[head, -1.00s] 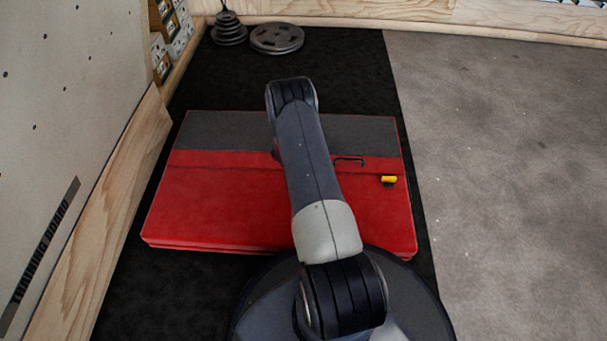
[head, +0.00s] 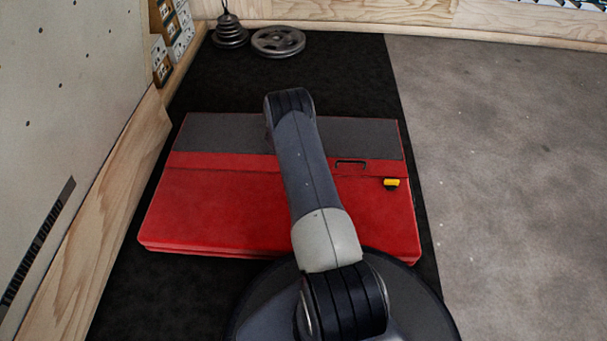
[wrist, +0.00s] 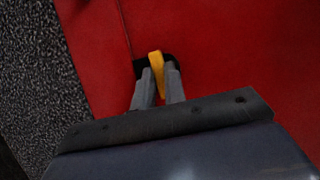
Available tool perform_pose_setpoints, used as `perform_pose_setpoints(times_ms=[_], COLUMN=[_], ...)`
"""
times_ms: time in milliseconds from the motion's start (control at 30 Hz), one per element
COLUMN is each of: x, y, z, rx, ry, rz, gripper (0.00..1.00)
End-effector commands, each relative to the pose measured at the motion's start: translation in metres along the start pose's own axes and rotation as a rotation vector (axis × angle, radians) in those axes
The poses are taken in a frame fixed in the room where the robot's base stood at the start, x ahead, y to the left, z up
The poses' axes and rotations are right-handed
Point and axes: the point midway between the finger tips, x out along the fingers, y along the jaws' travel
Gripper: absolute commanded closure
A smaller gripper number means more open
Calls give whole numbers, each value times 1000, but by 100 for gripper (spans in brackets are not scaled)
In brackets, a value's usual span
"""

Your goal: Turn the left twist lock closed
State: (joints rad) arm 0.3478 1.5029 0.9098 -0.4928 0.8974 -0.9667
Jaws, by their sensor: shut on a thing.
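In the wrist view my gripper (wrist: 159,78) is shut on a yellow twist lock tab (wrist: 156,60). The tab stands on a small black base (wrist: 141,68) on the red surface, close to a seam. In the head view my arm hides my gripper and this lock. The red case-like pad (head: 215,208) lies flat on the black mat, with a grey band along its far side. The other yellow twist lock (head: 391,183) shows on the pad's right side, clear of my arm.
A dark handle (head: 351,162) sits near the right lock. Weight plates (head: 278,41) lie at the back of the black mat (head: 345,70). A wooden-edged panel (head: 105,200) stands along the left. Grey floor on the right is clear.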

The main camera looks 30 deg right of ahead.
Motion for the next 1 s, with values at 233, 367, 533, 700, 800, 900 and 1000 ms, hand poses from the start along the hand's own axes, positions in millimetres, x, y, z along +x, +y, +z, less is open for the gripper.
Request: perform_pose_setpoints(times_ms=[233, 367, 533, 700, 800, 900, 1000], x=[0, 0, 0, 0, 0, 0, 0], y=[-1, -1, -1, -1, -1, 0, 0], z=[-1, -1, -1, -1, -1, 0, 0], rx=[47, 54, 55, 55, 54, 54, 54], ry=[0, 0, 0, 0, 0, 0, 0], rz=[-23, -25, -25, -25, -24, -24, -23], gripper=[100, 100, 100, 86, 78, 70, 66])
